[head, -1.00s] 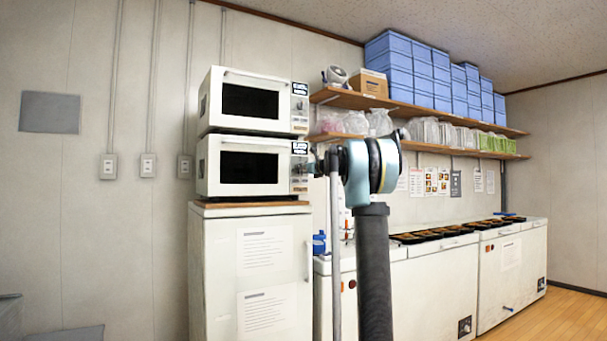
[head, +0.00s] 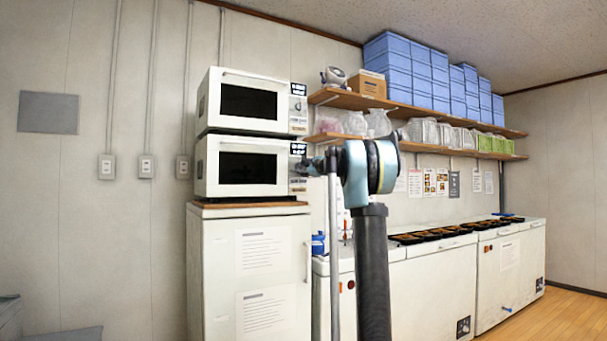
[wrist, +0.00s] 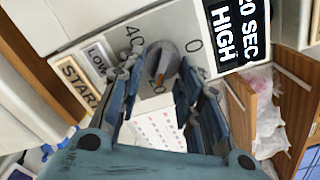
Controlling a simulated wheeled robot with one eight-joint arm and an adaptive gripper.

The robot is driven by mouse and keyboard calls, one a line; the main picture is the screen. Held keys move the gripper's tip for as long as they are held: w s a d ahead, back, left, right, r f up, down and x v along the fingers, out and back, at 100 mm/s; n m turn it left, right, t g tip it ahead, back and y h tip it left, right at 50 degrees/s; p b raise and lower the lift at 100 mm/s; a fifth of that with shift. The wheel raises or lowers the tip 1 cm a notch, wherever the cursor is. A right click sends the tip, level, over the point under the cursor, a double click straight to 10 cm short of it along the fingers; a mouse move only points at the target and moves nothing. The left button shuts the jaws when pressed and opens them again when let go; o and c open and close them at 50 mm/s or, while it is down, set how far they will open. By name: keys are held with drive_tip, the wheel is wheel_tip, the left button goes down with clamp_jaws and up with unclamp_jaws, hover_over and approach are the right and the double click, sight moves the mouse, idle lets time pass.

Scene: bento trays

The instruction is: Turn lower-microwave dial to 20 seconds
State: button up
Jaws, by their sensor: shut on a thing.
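The lower microwave (head: 213,172) is white with a dark door window and a control panel on its right side. Its panel fills the upper part of the wrist view (wrist: 130,25). The round grey dial (wrist: 163,62) has an orange pointer mark and sits among the printed numbers 0, 20 and 40. The mark appears to point toward 20. The black display (wrist: 232,35) is cut off at the frame edge and reads "20 SEC HIGH". My gripper (wrist: 162,70) is shut on the dial, one finger on each side. In the head view my gripper (head: 318,165) covers the dial.
The upper microwave (head: 205,100) stands directly on top of the lower one. A white fridge (head: 220,260) stands beneath. Wooden shelves (head: 345,97) and clear bags (head: 378,122) are close to the right. START (wrist: 80,85) and LOW (wrist: 97,57) labels are beside the dial.

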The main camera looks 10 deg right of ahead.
drive_tip(key=shift+n, duration=0.5)
drive_tip(key=o, duration=1)
drive_tip(key=shift+a, duration=0.1)
drive_tip(key=shift+c, duration=0.2)
drive_tip(key=shift+s+d, duration=0.35)
drive_tip(key=shift+s, duration=0.2)
drive_tip(key=v, duration=1)
drive_tip(key=shift+s, duration=0.35)
drive_tip(key=shift+f, duration=0.1)
